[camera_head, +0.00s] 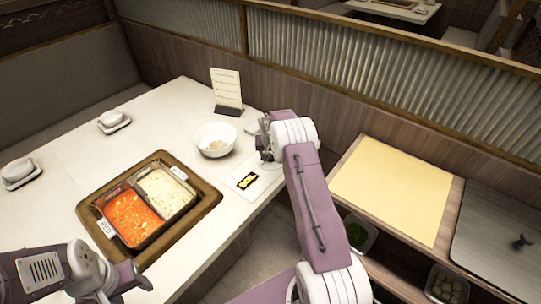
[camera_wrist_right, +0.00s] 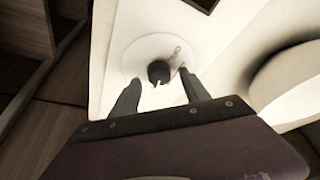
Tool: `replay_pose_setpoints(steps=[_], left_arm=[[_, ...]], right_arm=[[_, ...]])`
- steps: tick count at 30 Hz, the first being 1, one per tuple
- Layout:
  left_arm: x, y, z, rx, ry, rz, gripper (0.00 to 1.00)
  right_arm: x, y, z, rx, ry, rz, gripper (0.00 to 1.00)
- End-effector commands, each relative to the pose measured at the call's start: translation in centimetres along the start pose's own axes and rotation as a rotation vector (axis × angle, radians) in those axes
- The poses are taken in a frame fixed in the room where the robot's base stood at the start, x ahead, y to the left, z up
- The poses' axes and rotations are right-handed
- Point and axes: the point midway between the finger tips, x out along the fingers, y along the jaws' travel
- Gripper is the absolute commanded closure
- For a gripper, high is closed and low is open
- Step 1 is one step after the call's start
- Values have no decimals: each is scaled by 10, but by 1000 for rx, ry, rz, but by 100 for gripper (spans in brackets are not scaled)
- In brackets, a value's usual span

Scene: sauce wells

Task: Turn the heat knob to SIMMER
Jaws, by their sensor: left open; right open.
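The heat knob (camera_wrist_right: 159,71) is a small dark knob on a pale round dial plate, in the right wrist view. A thin light mark shows at its lower edge, and no label on the dial is readable. My right gripper (camera_wrist_right: 158,77) is open, with one finger on each side of the knob; I cannot tell whether either finger touches it. In the head view my right gripper (camera_head: 264,141) is at the table's right edge, and the knob cannot be made out there. My left gripper (camera_head: 128,280) is at the bottom left, open, away from the knob.
A black display with yellow characters (camera_head: 247,181) lies in front of my right gripper. A white bowl (camera_head: 215,139) is close to its left, with a menu card (camera_head: 227,88) behind. A two-well pot (camera_head: 155,232) of red and white sauce sits in the table.

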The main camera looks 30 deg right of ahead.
Motion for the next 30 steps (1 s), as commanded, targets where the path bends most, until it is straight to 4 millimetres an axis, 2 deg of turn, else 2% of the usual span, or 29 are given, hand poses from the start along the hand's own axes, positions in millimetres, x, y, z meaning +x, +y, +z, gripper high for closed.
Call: replay_pose_setpoints(steps=[3, 11, 17, 30], left_arm=[[0, 0, 0, 0, 0, 0, 46], [0, 0, 0, 0, 0, 0, 46], [0, 0, 0, 0, 0, 0, 46], [-5, 0, 0, 0, 0, 0, 46]], right_arm=[[10, 0, 0, 0, 0, 0, 46], [13, 0, 0, 0, 0, 0, 46], [12, 0, 0, 0, 0, 0, 98], [11, 1, 0, -90, -1, -38, 100]])
